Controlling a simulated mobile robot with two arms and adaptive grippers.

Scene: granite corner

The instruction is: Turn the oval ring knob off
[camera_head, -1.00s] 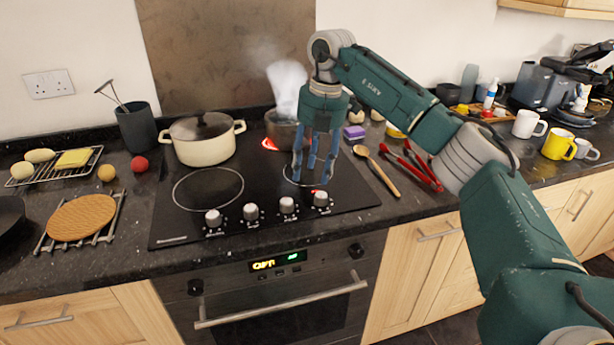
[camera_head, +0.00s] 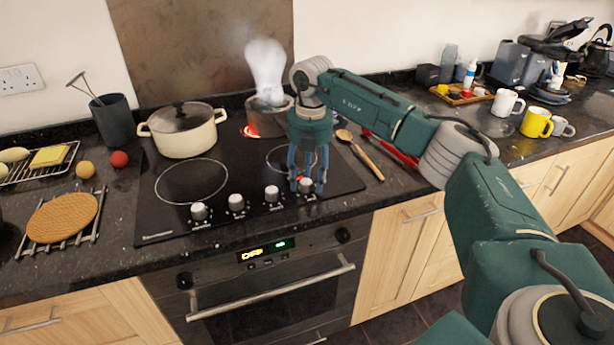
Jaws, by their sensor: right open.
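Four round silver knobs stand in a row along the front of the black glass hob (camera_head: 240,178). The rightmost knob (camera_head: 305,185) sits between the blue fingers of my right gripper (camera_head: 308,183). My right gripper points down and is open around this knob; I cannot tell whether the fingers touch it. The other knobs, such as the leftmost one (camera_head: 199,211), stand free. I cannot tell from the markings which knob belongs to the oval ring. My left gripper is out of view.
A cream lidded pot (camera_head: 183,132) stands at the back left of the hob. A wooden spoon (camera_head: 360,155) and red tongs (camera_head: 392,149) lie right of it. A waffle-like trivet (camera_head: 62,217) lies left. The oven handle (camera_head: 270,290) sticks out below.

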